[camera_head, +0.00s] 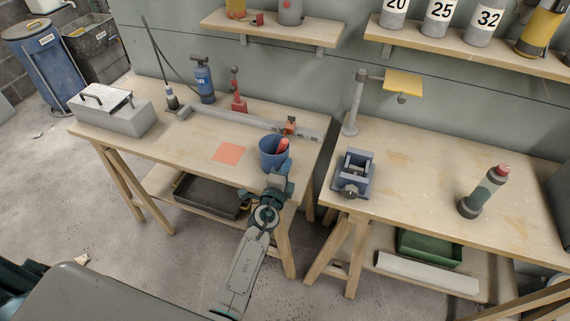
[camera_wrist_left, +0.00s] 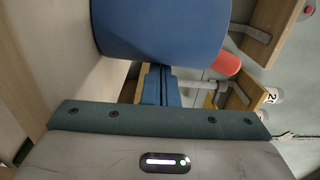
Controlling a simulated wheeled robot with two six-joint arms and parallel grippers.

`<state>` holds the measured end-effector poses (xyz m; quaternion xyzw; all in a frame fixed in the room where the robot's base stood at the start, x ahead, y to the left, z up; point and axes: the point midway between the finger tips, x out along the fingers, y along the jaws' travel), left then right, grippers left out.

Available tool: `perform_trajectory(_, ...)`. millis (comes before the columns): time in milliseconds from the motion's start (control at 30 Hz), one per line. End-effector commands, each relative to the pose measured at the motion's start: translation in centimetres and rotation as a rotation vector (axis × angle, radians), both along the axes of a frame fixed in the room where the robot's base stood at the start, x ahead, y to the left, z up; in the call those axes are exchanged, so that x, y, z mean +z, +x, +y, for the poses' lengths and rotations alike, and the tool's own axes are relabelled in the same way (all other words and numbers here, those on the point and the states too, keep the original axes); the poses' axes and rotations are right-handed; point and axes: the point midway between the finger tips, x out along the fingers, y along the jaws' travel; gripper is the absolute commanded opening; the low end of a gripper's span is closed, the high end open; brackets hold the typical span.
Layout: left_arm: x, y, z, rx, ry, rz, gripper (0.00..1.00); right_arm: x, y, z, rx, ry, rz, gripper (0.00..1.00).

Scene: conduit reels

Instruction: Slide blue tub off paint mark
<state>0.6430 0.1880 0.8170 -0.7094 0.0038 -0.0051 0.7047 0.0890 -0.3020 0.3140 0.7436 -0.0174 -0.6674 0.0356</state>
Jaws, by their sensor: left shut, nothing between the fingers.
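The blue tub (camera_head: 267,157) stands upright near the right end of the left workbench, with a red item (camera_head: 282,146) inside. The paint mark, a flat orange-red square (camera_head: 228,152), lies to the left of the tub, with bare wood between them. My left gripper (camera_head: 281,170) is shut and empty at the tub's near side and covers part of it. In the left wrist view the tub (camera_wrist_left: 160,30) fills the top middle, just past the closed fingers (camera_wrist_left: 160,84). I cannot tell whether they touch it. My right gripper is not in view.
A grey rail (camera_head: 245,124) with an orange clamp (camera_head: 290,124) lies behind the tub. A grey toolbox (camera_head: 118,117) stands at the bench's left end. A gap separates this bench from the right one, which carries a blue vise (camera_head: 354,175). Wood left of the mark is clear.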

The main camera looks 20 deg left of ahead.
Motion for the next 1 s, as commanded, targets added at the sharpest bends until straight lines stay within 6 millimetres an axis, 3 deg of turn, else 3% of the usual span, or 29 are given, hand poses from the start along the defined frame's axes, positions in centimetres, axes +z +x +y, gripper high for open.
perform_trajectory(133,0.0,-0.1,-0.1,0.0,-0.001,0.0,0.0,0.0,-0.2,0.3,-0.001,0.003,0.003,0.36)
perform_trajectory(467,0.1,0.0,0.2,0.0,0.0,-0.001,0.0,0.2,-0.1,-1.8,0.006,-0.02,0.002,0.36)
perform_trajectory(700,0.0,0.4,1.6,0.0,0.0,0.0,0.0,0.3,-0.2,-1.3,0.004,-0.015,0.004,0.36)
perform_trajectory(1000,0.0,0.4,1.6,0.0,-0.001,0.0,0.0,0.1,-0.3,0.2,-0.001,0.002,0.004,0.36)
